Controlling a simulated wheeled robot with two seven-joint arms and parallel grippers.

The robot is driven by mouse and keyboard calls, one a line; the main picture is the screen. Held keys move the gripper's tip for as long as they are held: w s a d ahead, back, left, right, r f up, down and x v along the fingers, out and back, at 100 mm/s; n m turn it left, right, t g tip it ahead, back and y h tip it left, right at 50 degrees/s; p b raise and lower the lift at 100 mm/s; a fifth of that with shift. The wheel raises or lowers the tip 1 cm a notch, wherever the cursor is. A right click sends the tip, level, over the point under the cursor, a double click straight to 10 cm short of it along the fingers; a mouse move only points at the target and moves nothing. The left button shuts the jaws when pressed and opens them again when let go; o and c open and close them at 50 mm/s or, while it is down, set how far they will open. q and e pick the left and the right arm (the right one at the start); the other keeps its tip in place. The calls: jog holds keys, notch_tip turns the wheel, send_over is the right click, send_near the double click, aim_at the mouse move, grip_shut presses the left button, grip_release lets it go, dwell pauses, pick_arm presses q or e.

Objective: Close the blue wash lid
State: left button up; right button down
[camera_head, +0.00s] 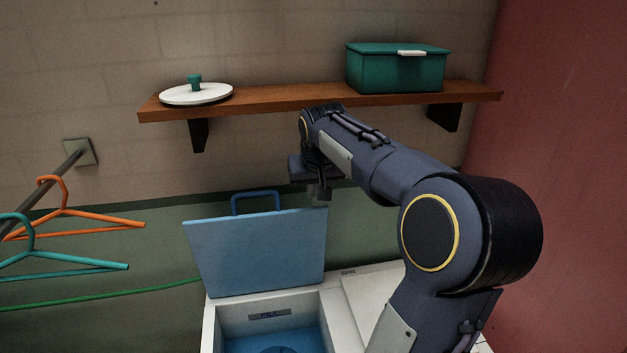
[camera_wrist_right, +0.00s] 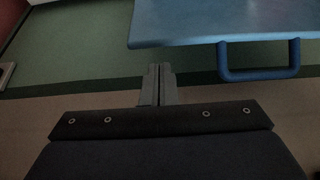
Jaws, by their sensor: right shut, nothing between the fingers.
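The blue wash lid (camera_head: 258,252) stands raised, tilted back at the rear of the white washer (camera_head: 212,325), with its blue handle (camera_head: 256,194) at the top edge. The blue wash tub (camera_head: 280,340) below it is uncovered. My right gripper (camera_head: 320,193) is near the lid's upper right corner, to the right of the handle. In the right wrist view my right gripper (camera_wrist_right: 158,72) is shut and empty, with the lid (camera_wrist_right: 225,22) and its handle (camera_wrist_right: 259,72) to its right; I see a gap between fingers and handle. My left gripper is not in view.
A wooden shelf (camera_head: 300,96) above holds a white pot lid (camera_head: 197,95) and a green box (camera_head: 395,72). Orange (camera_head: 100,216) and teal (camera_head: 75,261) hangers hang on a rod at the left. The washer's spin side (camera_head: 365,298) is partly hidden by my right arm.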

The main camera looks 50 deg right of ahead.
jog(key=shift+x, duration=2.35)
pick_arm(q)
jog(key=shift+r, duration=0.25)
